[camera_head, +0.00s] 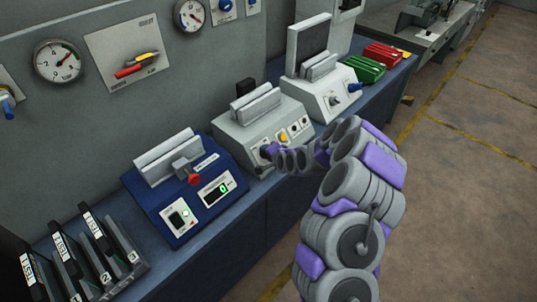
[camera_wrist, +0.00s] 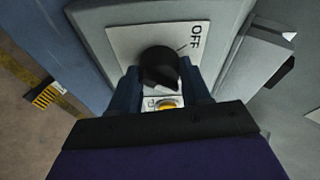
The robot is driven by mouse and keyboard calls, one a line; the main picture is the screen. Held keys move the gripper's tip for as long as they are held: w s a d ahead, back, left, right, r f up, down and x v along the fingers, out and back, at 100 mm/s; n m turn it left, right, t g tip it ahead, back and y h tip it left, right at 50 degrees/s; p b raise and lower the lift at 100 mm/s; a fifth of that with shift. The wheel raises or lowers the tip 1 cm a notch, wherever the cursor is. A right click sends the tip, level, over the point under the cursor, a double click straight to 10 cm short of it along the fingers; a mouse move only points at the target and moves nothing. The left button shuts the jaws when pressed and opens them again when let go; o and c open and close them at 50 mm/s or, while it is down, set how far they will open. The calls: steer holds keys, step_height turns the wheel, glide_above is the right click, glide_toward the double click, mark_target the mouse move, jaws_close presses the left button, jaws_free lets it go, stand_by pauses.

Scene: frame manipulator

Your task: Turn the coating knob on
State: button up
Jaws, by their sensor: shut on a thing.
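A round black knob (camera_wrist: 158,66) sits on a light label plate (camera_wrist: 125,40) in the wrist view. The plate has the word OFF and a short tick mark to the upper right of the knob. My gripper (camera_wrist: 165,92) is shut on the knob, with one blue finger on each side of it. Which way the knob points is hard to tell. In the head view my gripper (camera_head: 268,151) is at the front of the middle grey machine (camera_head: 235,134). The knob is hidden there by my gripper.
A yellow button (camera_head: 283,137) sits beside my gripper on the same machine. A blue machine (camera_head: 160,205) with a red knob stands to the left. A grey machine (camera_head: 317,94) with a tall screen stands to the right. Floor at right is clear.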

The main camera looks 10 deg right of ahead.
steer(key=o, duration=1)
steer(key=shift+d, duration=0.15)
steer(key=shift+o, duration=0.2)
steer(key=p+v, duration=0.2)
steer(key=v, duration=1.5)
steer(key=shift+s+r, duration=0.1)
